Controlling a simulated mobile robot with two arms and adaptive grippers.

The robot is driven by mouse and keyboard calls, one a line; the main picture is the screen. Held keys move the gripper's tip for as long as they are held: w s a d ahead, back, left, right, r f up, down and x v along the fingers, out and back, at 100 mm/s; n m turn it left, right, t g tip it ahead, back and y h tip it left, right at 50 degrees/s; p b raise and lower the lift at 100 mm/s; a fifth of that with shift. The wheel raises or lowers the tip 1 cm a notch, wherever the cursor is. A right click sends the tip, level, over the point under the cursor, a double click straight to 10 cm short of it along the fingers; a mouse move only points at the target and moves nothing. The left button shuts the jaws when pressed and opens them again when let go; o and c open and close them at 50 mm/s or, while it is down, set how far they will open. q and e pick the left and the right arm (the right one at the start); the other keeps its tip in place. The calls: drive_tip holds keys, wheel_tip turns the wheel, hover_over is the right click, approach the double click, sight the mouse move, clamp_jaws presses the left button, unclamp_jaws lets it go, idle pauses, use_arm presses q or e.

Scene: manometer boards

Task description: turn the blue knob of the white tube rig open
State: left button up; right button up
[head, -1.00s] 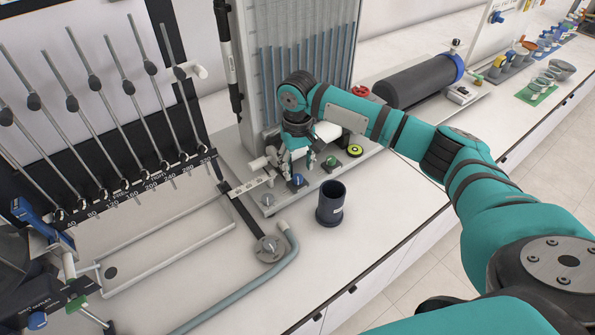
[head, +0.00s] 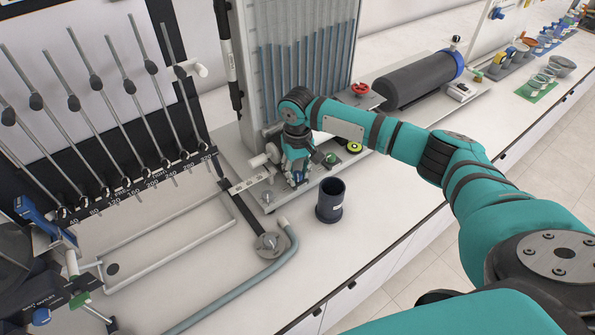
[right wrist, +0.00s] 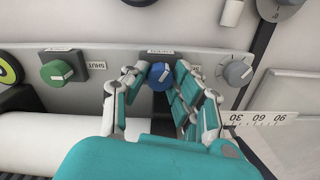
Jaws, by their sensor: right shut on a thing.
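The white tube rig (head: 305,60) stands upright on the bench in the head view, with a row of blue-filled tubes on its panel. Its blue knob (right wrist: 159,75) sits mid-picture in the right wrist view, with a pale pointer line and a small label above it. My right gripper (right wrist: 158,86) has its fingers on both sides of the knob, shut on it. In the head view the right gripper (head: 297,176) is low at the rig's front base and hides the knob. My left gripper is not in view.
A green knob (right wrist: 57,73) and a grey knob (right wrist: 237,73) flank the blue one. A dark cup (head: 330,203) stands just in front. A slanted-tube board (head: 100,190) is at left, a dark cylinder (head: 420,82) at right. A grey hose (head: 235,292) lies on the bench.

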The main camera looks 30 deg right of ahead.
clamp_jaws()
drive_tip(key=shift+r+n+p, duration=0.15)
drive_tip(key=shift+n+p, duration=0.55)
drive_tip(key=shift+p, duration=0.15)
drive_tip(key=shift+n+p, duration=0.5)
drive_tip(key=shift+n, duration=0.1)
drive_tip(key=shift+n+p, duration=0.8)
drive_tip(key=shift+n, duration=0.7)
drive_tip(key=o, duration=1)
unclamp_jaws()
